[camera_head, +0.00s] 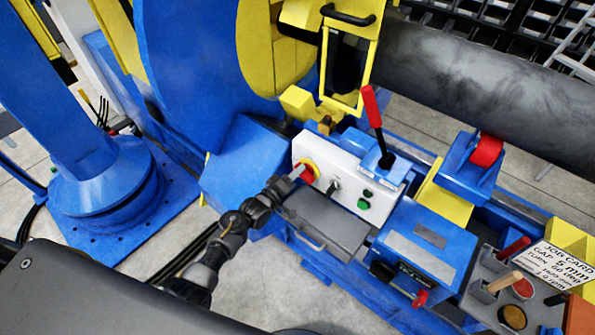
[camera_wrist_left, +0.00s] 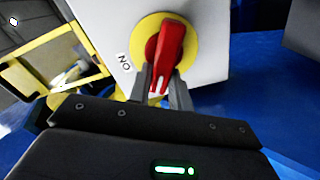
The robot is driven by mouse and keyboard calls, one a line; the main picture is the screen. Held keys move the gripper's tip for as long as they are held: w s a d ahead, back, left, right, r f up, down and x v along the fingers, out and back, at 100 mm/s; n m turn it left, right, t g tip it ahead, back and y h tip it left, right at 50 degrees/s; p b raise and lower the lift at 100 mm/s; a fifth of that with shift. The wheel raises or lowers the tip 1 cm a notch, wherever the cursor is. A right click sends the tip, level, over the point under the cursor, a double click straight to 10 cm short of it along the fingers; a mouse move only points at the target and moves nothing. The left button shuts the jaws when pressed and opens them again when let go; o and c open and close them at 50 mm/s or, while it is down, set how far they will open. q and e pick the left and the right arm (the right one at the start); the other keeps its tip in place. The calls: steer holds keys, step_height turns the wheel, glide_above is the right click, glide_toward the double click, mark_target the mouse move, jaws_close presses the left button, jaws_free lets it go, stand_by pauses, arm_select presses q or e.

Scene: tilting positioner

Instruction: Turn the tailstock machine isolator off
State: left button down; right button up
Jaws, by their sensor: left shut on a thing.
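The isolator is a red rotary handle on a yellow round plate (camera_head: 309,171), on the left end of a white control box (camera_head: 330,160). In the left wrist view the red handle (camera_wrist_left: 172,42) stands nearly upright in the picture, on its yellow plate (camera_wrist_left: 191,46). An ON label (camera_wrist_left: 124,62) shows upside down at the left of the plate; no OFF label is visible. My left gripper (camera_head: 295,175) is at the handle; in the wrist view its fingers (camera_wrist_left: 162,82) are shut on the handle's lower end, around a white mark. My right gripper is not in view.
The white box also has a black selector (camera_head: 333,187) and a green button (camera_head: 363,204). A red-tipped lever (camera_head: 373,108) rises behind it. A grey lidded box (camera_head: 325,224) sits in front. A large grey cylinder (camera_head: 470,90) lies behind; a tool tray is at right.

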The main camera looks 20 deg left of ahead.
arm_select(q)
steer(key=n, duration=0.3)
steer(key=f+n+p, duration=0.1)
steer(key=n, duration=0.1)
steer(key=shift+a+n, duration=0.1)
steer(key=shift+n, duration=0.3)
stand_by(0.4)
steer(key=c, duration=1.3)
jaws_free()
steer(key=v, duration=1)
steer(key=shift+s+a+f, duration=0.1)
steer(key=shift+s+a, duration=0.05)
steer(key=shift+s, duration=0.2)
